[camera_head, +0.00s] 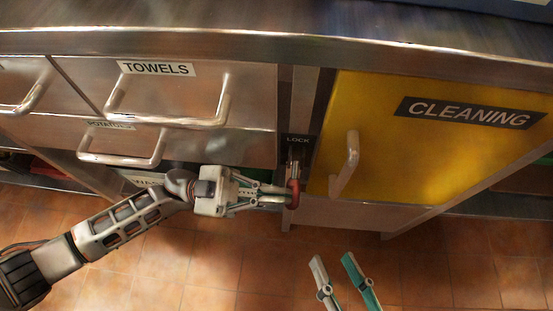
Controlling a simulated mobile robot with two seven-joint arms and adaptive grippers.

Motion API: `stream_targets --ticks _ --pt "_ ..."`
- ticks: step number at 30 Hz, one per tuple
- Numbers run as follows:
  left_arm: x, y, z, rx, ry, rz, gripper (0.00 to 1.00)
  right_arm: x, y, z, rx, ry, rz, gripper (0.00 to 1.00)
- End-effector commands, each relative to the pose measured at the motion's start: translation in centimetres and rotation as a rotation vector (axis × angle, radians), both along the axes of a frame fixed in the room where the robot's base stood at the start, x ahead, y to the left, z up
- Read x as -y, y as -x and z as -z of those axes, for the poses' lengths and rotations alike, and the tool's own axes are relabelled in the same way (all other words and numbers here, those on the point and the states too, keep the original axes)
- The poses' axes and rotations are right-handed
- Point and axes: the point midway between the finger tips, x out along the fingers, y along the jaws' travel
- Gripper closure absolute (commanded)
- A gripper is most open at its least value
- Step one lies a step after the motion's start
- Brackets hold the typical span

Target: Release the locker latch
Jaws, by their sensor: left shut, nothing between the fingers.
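The locker latch (295,183) is a small red handle below a dark LOCK label (298,141), on the narrow post left of the yellow locker door. The yellow locker door (375,145) is marked CLEANING, looks closed and has a pale vertical handle (350,160). My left gripper (286,196) reaches in from the left. It is shut with nothing between its fingers, and its tips are at the latch's lower part; whether they touch it I cannot tell. My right gripper (333,260) is open and empty, low in the view over the floor, away from the latch.
A TOWELS drawer (190,92) and a POTATOES drawer (120,140) with protruding bar handles are left of the latch. A steel counter edge (200,42) runs across the top. The tiled floor (440,260) in front is clear.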

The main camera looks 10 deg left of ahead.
Motion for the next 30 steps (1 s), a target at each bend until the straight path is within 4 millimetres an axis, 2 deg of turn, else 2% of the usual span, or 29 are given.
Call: stream_targets --ticks 23,26,30 --pt "0.0 -0.1 0.9 -0.004 -0.015 -0.008 1.00 -0.1 0.3 0.3 -0.008 -0.001 -0.007 0.60" --pt "-0.4 -0.2 1.2 -0.005 -0.018 -0.008 1.00 -0.1 0.3 0.3 -0.008 -0.001 -0.006 0.60" --pt "-2.0 -0.4 2.1 -0.006 -0.020 -0.008 1.00 -0.1 0.2 0.3 -0.008 -0.001 -0.006 0.60"
